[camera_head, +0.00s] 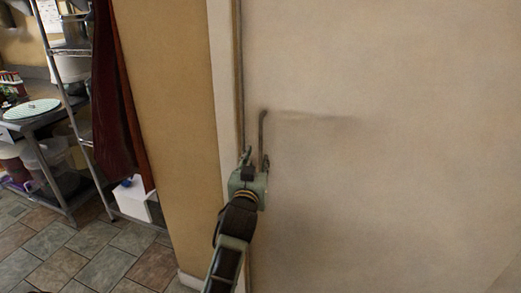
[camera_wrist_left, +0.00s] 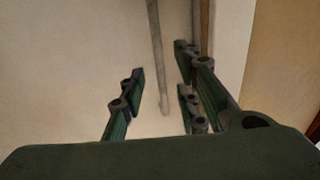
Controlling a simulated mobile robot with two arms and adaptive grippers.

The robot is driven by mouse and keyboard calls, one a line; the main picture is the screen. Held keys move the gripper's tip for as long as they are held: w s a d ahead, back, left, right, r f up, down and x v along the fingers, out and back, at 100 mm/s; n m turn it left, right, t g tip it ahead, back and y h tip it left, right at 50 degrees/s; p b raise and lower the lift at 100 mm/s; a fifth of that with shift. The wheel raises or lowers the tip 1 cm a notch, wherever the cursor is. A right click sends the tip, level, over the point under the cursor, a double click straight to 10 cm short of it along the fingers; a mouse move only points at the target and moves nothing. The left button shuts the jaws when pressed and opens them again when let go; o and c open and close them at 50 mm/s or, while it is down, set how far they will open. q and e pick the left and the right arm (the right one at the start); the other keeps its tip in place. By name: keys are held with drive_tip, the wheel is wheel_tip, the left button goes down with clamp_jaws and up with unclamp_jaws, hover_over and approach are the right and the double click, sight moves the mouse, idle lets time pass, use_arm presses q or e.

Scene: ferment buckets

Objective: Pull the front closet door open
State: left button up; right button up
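The closet door (camera_head: 400,150) is a large pale cream panel filling the right of the head view, and its edge lies along the white frame, with no clear gap showing. Its handle (camera_head: 262,128) is a thin dark vertical bar near the door's left edge. My left gripper (camera_head: 257,156) is at the handle's lower end. In the left wrist view the fingers are spread apart, and the handle (camera_wrist_left: 156,50) runs down in the space between them, with no finger clearly touching it. How deep the bar sits between the fingers is unclear. My right gripper is out of view.
A white door frame (camera_head: 223,90) and a tan wall (camera_head: 165,90) stand left of the door. Further left are a dark red hanging cloth (camera_head: 112,100), a white box (camera_head: 132,200), a metal rack and a work table. Tiled floor (camera_head: 95,240) is open at lower left.

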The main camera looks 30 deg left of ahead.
sight(260, 151)
use_arm(q)
drive_tip(key=p+x, duration=0.1)
drive_tip(key=x, duration=0.6)
drive_tip(key=shift+w, duration=0.15)
drive_tip(key=shift+c, duration=0.2)
clamp_jaws()
